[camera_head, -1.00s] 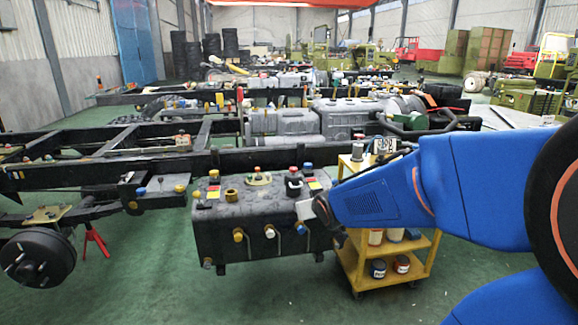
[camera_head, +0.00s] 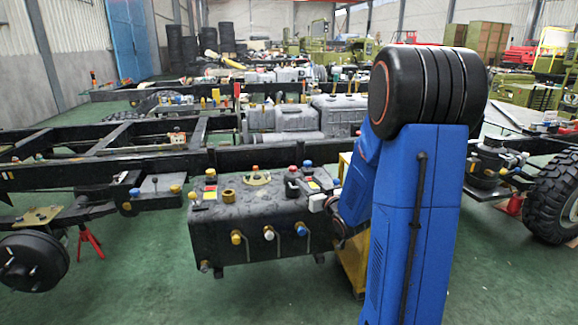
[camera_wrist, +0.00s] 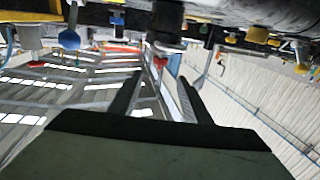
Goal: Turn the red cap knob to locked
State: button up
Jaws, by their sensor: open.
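The black tank (camera_head: 215,228) stands in the middle of the head view with several coloured caps on its top and front. In the wrist view, which looks upside down, my gripper (camera_wrist: 155,78) is open. A red cap (camera_wrist: 160,62) appears between the fingers, with no clear contact. Another red cap (camera_wrist: 35,64) is at left.
A yellow cart (camera_head: 352,262) stands behind my arm. Dark chassis rails (camera_head: 110,172) run behind the tank. The green floor (camera_head: 130,285) in front is clear.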

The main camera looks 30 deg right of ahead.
aim_at(291, 167)
jog(key=w, duration=1.1)
jog(key=w+d, duration=0.1)
jog(key=w, duration=0.5)
jog(key=shift+c, duration=0.2)
jog(key=c, duration=1)
